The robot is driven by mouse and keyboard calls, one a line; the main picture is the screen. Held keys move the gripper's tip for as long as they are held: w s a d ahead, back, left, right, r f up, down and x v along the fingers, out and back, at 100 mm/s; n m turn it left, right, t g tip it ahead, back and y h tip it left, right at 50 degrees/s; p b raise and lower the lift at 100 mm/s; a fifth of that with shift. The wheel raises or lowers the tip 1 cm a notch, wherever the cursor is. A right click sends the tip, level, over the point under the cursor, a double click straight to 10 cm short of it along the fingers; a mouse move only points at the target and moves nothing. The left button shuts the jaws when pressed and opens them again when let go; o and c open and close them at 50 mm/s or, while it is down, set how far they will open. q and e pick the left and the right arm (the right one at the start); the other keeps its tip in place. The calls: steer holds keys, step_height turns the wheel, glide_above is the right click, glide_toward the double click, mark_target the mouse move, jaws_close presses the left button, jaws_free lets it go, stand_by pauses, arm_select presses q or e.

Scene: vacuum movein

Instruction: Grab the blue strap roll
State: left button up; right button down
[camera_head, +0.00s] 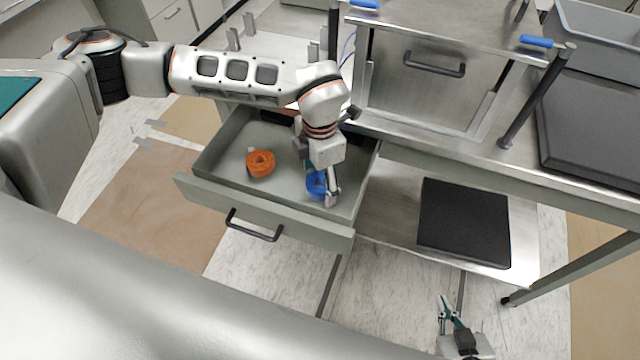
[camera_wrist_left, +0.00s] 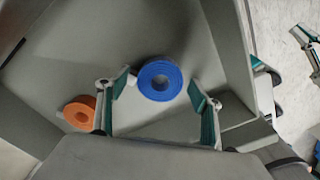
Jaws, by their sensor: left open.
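The blue strap roll (camera_head: 315,186) lies in the open drawer, toward its right front, partly hidden by my left gripper (camera_head: 322,188). In the left wrist view the blue strap roll (camera_wrist_left: 160,67) shows as a whole ring with a dark centre hole. It sits between and slightly beyond the two fingertips of my open left gripper (camera_wrist_left: 160,90), with gaps on both sides. An orange strap roll (camera_head: 260,163) lies in the drawer to the left. My right gripper (camera_head: 449,310) is outside the drawer at the lower right, its fingers spread and empty.
The drawer (camera_head: 265,218) is pulled out, with low walls around the rolls and a black handle (camera_head: 254,226) in front. A steel box (camera_head: 425,85) stands on the bench behind. A black slab (camera_head: 464,222) lies on the lower shelf to the right.

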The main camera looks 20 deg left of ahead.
arm_select(q)
steer(key=c, duration=1.2)
steer(key=shift+r, duration=0.1)
steer(key=shift+c, duration=0.2)
